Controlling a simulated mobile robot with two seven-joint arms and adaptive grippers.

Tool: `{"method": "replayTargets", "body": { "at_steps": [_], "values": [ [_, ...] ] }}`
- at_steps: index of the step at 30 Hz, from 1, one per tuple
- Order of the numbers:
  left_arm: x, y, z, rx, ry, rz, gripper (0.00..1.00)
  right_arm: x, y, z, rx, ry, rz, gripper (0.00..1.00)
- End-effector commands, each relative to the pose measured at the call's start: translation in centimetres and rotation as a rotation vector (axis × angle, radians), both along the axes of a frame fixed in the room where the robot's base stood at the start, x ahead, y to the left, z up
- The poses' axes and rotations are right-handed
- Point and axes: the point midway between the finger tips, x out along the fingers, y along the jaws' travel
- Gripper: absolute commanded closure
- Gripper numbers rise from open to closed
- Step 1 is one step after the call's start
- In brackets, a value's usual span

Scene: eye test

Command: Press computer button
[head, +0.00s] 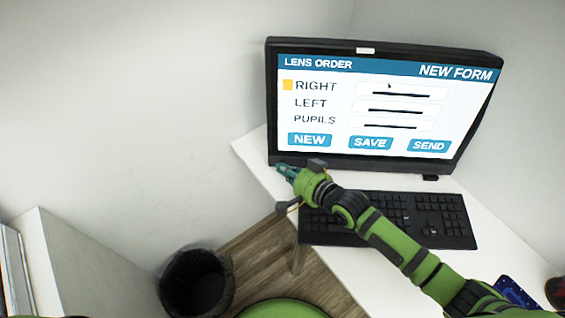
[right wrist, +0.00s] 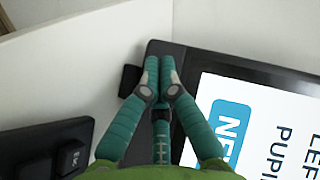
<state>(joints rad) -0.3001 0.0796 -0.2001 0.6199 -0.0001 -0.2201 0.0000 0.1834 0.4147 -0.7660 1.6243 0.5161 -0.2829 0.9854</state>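The computer monitor (head: 400,47) stands on the white desk, its screen lit with a "LENS ORDER" form. Along the screen's bottom are the blue buttons NEW (head: 309,140), SAVE (head: 370,143) and SEND (head: 429,146). My right gripper (head: 283,170) is at the monitor's lower left corner, below NEW. In the right wrist view its teal fingers (right wrist: 159,68) are together and empty, over the black bezel (right wrist: 215,62) near that corner. I cannot tell whether they touch it. NEW shows partly there (right wrist: 230,130), right of the fingers. My left gripper is not in view.
A black keyboard (head: 430,220) lies on the desk (head: 350,268) in front of the monitor, partly under my right arm. A dark bin (head: 195,285) stands on the floor. A blue item (head: 515,292) lies at the desk's right. White walls close in behind.

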Motion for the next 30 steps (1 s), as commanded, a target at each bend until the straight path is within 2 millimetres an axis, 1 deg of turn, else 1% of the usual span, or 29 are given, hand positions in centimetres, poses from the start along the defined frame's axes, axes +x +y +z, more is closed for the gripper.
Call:
{"method": "replayTargets", "body": {
  "at_steps": [11, 20, 30],
  "values": [
    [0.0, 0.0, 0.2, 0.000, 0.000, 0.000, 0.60, -0.1, 0.0, 0.1, 0.000, -0.001, -0.001, 1.00],
    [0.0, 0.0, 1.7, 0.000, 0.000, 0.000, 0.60, -1.5, 0.1, 0.5, -0.001, -0.001, -0.001, 1.00],
    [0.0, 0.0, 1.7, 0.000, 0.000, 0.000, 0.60, -1.7, 0.1, 0.4, -0.001, -0.001, 0.000, 1.00]
  ]
}}
